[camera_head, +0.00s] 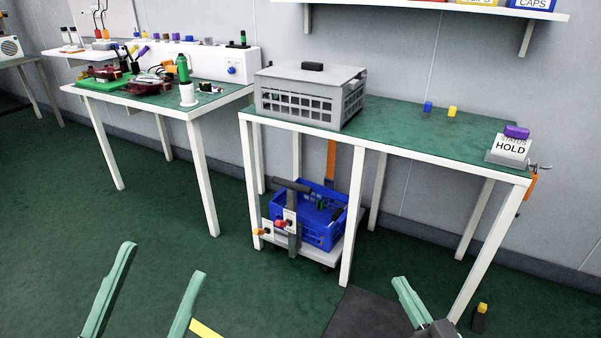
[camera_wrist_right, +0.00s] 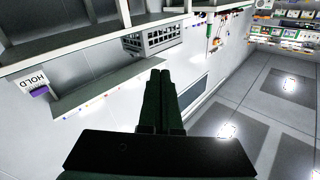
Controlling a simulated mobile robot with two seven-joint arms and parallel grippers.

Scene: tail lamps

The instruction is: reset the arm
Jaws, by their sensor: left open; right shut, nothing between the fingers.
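My left gripper (camera_head: 164,260) is at the lower left of the head view, its two pale green fingers spread wide with nothing between them. My right gripper (camera_head: 401,281) is at the bottom, right of the middle, in front of the right table. Its fingers are together and empty. In the right wrist view the right gripper (camera_wrist_right: 160,74) shows its dark fingers side by side, touching nothing. That view looks tilted across the room.
The right table (camera_head: 395,122) carries a grey crate (camera_head: 310,97) and a HOLD sign (camera_head: 510,149). A blue basket (camera_head: 323,220) stands on a low cart beneath it. The left table (camera_head: 140,102) is cluttered. Open green floor (camera_head: 150,220) lies before both tables.

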